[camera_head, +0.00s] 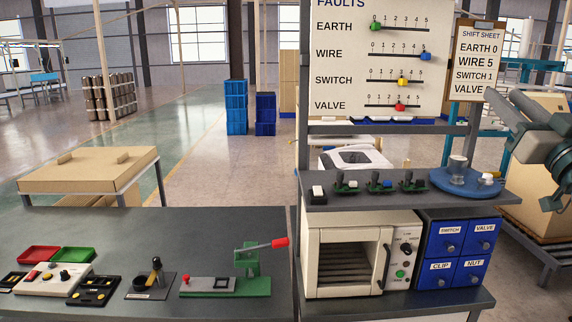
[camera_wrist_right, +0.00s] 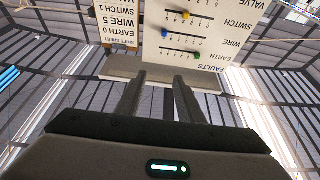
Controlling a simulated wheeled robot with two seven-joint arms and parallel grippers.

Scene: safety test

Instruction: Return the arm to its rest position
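My right gripper (camera_head: 502,102) is at the right edge of the head view, raised in front of the lower part of the shift sheet (camera_head: 480,55). Its fingers point up and left, and it touches nothing that I can see. In the right wrist view its two fingers (camera_wrist_right: 162,80) stand apart with nothing between them, so it is open and empty. Beyond them the fault board (camera_wrist_right: 205,78) appears upside down. My left arm and gripper are not in view.
The fault board (camera_head: 345,40) with coloured sliders stands behind a shelf (camera_head: 335,196). A blue round tray (camera_head: 446,186) is below my right gripper. A white oven (camera_head: 313,255) and blue drawers (camera_head: 428,243) sit under the shelf. The left bench (camera_head: 190,225) holds a green press (camera_head: 250,285).

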